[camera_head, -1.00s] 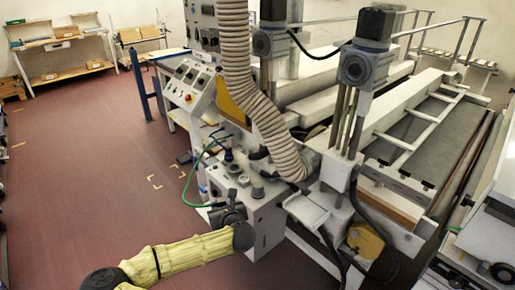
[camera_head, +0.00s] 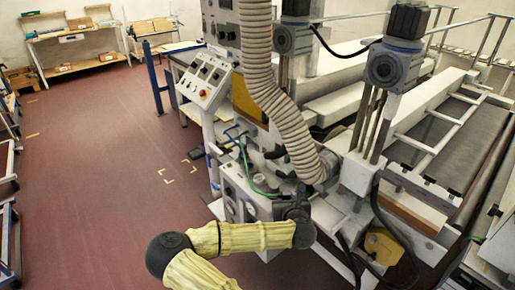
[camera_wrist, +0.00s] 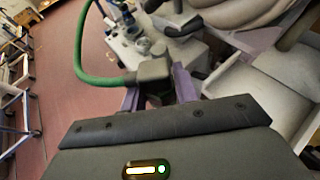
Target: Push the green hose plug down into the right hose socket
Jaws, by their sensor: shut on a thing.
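My gripper (camera_wrist: 158,88) is shut on the green hose plug (camera_wrist: 153,70), a dark block between the two purple fingers in the wrist view. The green hose (camera_wrist: 84,62) leaves the plug to the left and curves up out of that view. It also shows in the head view (camera_head: 247,170), where my wrist hides the plug. The grey socket box (camera_head: 238,188) stands beside my gripper. Its top with several round fittings (camera_wrist: 135,32) lies beyond the plug in the wrist view. I cannot tell which fitting is the right hose socket. The plug appears apart from these fittings.
A ribbed beige duct (camera_head: 275,100) hangs down behind the box. A sloped control panel (camera_head: 204,80) stands at the back. The machine frame with rollers (camera_head: 455,125) fills the right. Open red floor (camera_head: 100,150) lies to the left.

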